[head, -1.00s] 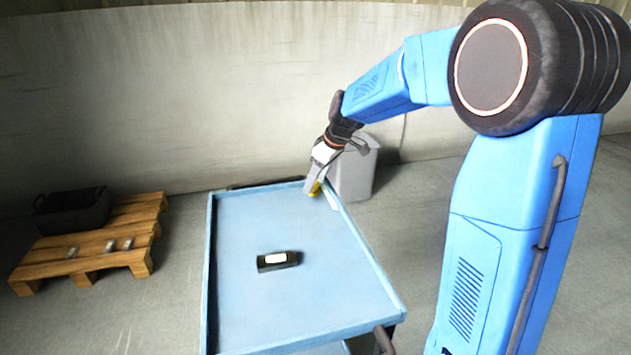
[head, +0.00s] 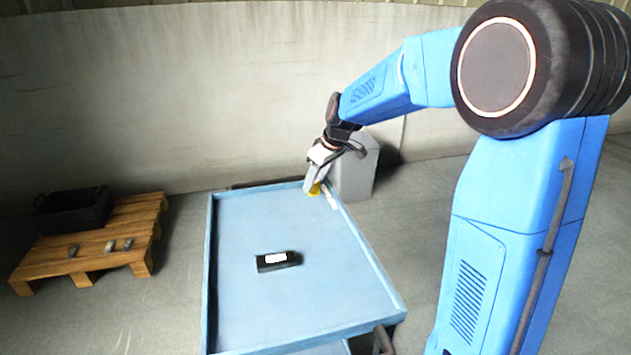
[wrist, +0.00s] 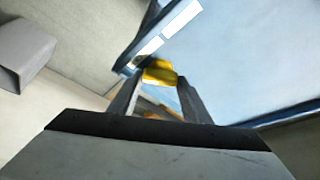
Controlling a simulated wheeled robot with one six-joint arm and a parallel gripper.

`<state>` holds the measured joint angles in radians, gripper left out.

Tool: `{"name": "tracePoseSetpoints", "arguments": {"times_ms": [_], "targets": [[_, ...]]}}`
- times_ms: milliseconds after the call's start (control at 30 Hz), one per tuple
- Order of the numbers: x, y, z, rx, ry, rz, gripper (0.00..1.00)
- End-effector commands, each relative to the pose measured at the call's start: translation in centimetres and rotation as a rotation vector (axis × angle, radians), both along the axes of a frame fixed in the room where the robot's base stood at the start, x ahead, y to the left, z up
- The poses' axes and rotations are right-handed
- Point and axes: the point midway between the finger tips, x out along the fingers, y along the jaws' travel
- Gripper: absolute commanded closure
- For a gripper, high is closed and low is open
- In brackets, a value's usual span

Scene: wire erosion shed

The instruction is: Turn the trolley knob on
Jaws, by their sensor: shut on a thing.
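The trolley (head: 235,290) is a light blue tray with raised rims in the middle of the head view. The yellow trolley knob (head: 314,188) is at its far right corner, partly hidden by my gripper. My gripper (head: 315,183) is shut on the knob. In the wrist view the yellow knob (wrist: 160,72) lies between the fingertips of my gripper (wrist: 158,85). The exact angle of the knob is hard to tell.
A black device with a white label (head: 277,261) lies on the tray. A grey bin (head: 357,175) stands behind the far right corner. A wooden pallet (head: 130,240) with a black crate (head: 72,212) and several small parts is at the left.

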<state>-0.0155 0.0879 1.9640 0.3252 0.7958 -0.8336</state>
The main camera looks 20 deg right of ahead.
Motion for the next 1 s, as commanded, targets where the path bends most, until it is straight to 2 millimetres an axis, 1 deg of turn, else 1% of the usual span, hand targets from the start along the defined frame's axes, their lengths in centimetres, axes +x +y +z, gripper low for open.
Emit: {"name": "tracePoseSetpoints", "arguments": {"times_ms": [1000], "targets": [[-0.10,0.75,0.05,-0.002,-0.002,-0.854,0.79]]}}
